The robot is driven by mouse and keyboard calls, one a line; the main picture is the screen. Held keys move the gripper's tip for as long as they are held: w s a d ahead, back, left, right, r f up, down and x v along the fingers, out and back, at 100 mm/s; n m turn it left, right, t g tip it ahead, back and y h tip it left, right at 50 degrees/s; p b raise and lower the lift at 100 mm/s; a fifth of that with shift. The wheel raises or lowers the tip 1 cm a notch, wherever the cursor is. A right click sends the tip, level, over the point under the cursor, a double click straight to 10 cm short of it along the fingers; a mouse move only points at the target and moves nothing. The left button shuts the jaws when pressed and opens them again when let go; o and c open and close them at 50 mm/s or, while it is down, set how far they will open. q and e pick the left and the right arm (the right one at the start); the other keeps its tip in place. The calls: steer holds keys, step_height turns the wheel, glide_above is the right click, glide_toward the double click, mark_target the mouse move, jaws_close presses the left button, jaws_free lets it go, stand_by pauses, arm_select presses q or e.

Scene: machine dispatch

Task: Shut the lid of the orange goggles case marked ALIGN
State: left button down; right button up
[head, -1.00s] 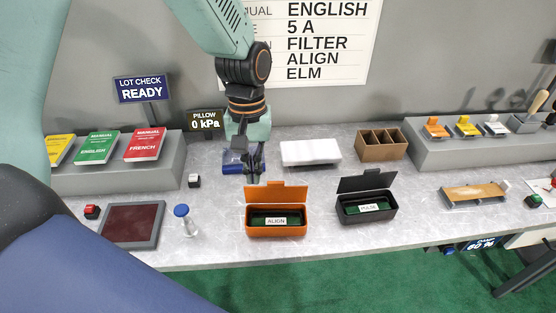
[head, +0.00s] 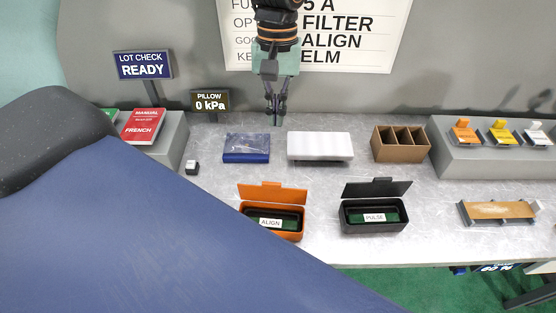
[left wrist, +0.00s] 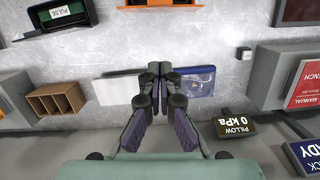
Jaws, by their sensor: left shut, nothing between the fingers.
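The orange goggles case (head: 296,236) stands on the bench with its ALIGN label facing front. Its lid (head: 272,193) is open and leans back at the rear edge. My own blue arm link hides the case's lower left corner. In the left wrist view only part of the orange case (left wrist: 160,3) shows at the top edge. My left gripper (head: 277,121) hangs behind the case, near the back of the bench, apart from it. Its fingers are shut and empty, also in the left wrist view (left wrist: 160,72). My right gripper is not in view.
A black case (head: 375,228) marked PULSE stands open to the right. A blue packet (head: 246,148) and a white block (head: 320,146) lie behind the orange case. A brown divided box (head: 401,143) is farther right. Bare bench lies between the two cases.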

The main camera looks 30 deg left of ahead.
arm_select(q)
glide_toward(272, 194)
steer(key=w+a+f, duration=0.2)
steer(key=w, duration=0.2)
steer(key=s, duration=0.1)
steer(key=s+d+p, duration=0.1)
steer(key=s+f, duration=0.1)
steer(key=s, duration=0.1)
steer(key=shift+d, duration=0.35)
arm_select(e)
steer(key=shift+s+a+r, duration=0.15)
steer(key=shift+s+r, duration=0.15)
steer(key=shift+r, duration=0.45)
arm_select(q)
steer(key=shift+w, duration=0.2)
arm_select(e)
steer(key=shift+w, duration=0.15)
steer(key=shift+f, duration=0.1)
